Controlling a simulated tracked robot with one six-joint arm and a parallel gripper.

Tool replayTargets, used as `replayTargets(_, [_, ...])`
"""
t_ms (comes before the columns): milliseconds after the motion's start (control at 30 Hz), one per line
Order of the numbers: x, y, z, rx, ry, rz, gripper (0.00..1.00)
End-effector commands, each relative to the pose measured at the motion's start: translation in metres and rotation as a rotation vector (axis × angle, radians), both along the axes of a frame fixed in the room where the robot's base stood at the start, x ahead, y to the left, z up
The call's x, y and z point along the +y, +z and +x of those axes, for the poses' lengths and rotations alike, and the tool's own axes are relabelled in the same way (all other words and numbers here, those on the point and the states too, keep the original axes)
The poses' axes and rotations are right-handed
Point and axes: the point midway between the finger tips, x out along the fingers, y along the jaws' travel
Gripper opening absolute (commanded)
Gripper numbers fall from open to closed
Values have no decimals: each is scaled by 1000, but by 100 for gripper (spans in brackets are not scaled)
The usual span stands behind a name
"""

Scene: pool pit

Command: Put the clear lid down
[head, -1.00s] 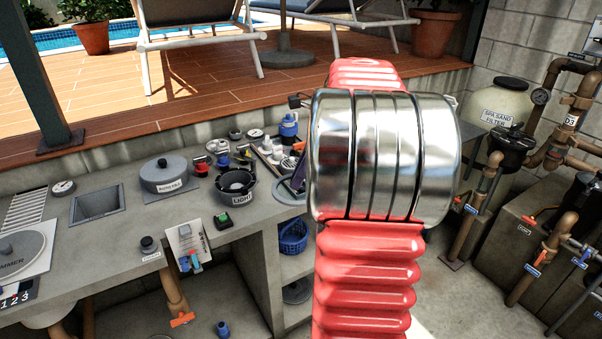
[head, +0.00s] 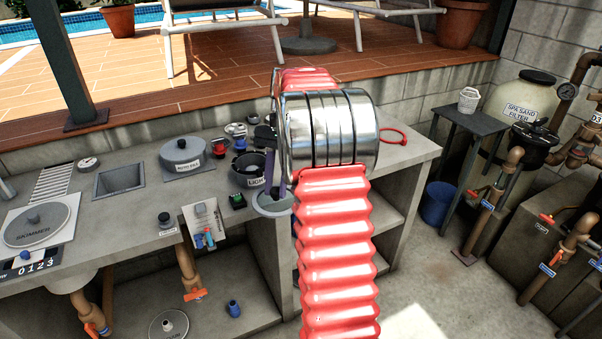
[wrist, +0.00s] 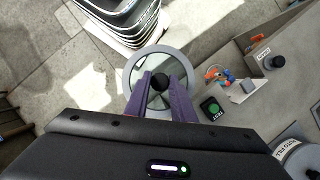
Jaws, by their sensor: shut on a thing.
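The clear lid (wrist: 134,78) is a round transparent disc with a grey rim and a black knob (wrist: 160,82). My gripper (wrist: 160,86) has purple fingers closed on that knob from both sides. In the wrist view, floor tiles show through and around the lid, and the counter lies to its right. In the head view, the lid (head: 272,207) hangs in front of the counter's front edge, partly hidden by my red ribbed arm. One purple finger of my gripper (head: 278,178) shows above it.
The grey counter (head: 135,215) carries a black pot (head: 248,168) labelled LIGHT, a green-button box (head: 237,201), a grey lidded pot (head: 183,157) and a skimmer lid (head: 38,225). A red ring (head: 393,136) lies at its right end. A small table (head: 470,121) holds a white basket (head: 469,99).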

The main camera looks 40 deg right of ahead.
Motion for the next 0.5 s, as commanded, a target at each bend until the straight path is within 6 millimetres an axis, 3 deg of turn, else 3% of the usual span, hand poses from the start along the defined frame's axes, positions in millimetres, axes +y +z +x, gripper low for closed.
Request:
replayTargets(200, [54,-30,33,2,336,2,0])
replayTargets(500, [137,-70,67,2,711,2,0])
